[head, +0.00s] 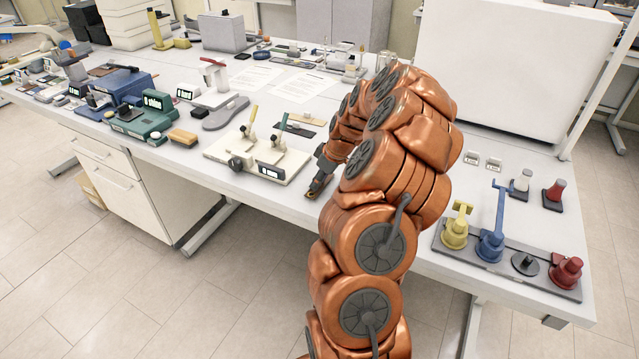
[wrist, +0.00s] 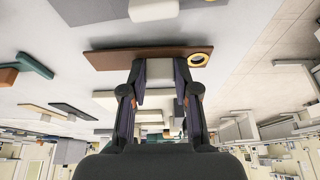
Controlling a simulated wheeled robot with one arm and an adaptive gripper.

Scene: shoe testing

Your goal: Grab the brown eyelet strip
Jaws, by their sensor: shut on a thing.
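The brown eyelet strip (wrist: 110,58) lies across the tips of my gripper (wrist: 160,85) in the wrist view, with a yellow-rimmed eyelet at its right end. A pale block shows between the fingers beside the strip. The fingers are shut on the strip, though their exact contact is partly hidden. In the head view my gripper (head: 318,186) is at the table's front edge, right of the cream two-lever fixture (head: 258,158). The strip is hard to make out there.
Dark and brown flat strips (head: 300,124) lie on the table behind the fixture. A grey rack of coloured fittings (head: 470,258) sits at the right front. Open floor lies before the table.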

